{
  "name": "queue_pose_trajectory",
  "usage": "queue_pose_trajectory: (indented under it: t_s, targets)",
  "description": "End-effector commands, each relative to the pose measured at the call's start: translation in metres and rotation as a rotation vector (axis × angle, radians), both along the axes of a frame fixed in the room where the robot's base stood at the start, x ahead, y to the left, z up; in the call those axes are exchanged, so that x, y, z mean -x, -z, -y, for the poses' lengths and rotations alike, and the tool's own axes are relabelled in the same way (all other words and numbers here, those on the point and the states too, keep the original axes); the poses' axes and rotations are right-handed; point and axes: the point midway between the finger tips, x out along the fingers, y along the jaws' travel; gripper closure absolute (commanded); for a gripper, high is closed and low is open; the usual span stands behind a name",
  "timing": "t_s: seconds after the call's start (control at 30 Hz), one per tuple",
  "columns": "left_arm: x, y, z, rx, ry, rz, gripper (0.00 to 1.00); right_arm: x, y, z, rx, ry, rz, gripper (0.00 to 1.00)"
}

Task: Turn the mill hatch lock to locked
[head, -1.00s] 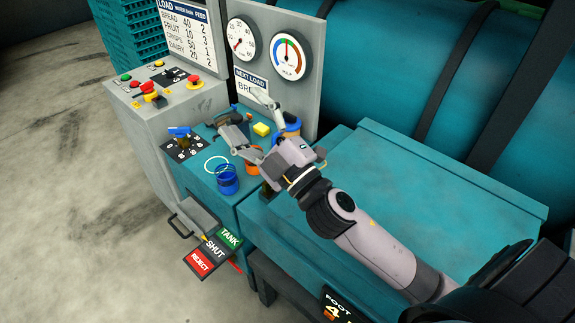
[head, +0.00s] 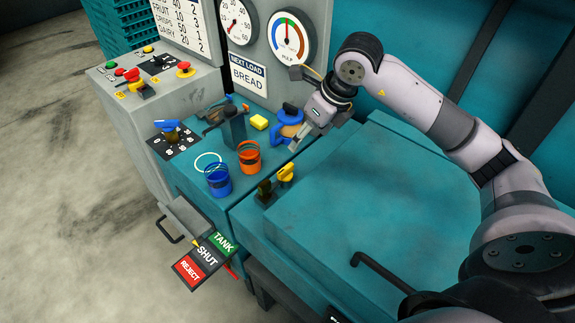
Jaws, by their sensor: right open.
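A yellow knob (head: 286,173), which looks like the hatch lock, stands at the left edge of the teal mill hatch (head: 370,185), beside a small dark upright piece (head: 264,190). I cannot read its lock setting. My right gripper (head: 294,112) is open, with its fingers spread, above and behind the knob and apart from it. One finger is close to a blue-topped jar (head: 290,122); I cannot tell whether they touch. My left gripper is not in view.
A chute with REJECT, SHUT and TANK labels (head: 205,257) juts out in front.

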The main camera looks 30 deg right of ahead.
Motion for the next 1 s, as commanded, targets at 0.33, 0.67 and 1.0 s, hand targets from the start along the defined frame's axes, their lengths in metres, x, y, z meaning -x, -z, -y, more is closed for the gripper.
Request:
queue_pose_trajectory:
  t_s: [0.33,0.67,1.0]
  targets:
    - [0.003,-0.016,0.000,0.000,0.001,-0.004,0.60,-0.019,0.052,-0.007,0.003,0.002,-0.010,0.32]
    - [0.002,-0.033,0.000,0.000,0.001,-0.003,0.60,-0.045,0.118,-0.017,0.000,0.001,-0.007,0.32]
    - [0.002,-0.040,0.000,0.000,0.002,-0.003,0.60,-0.060,0.156,-0.022,0.002,-0.001,-0.004,0.32]
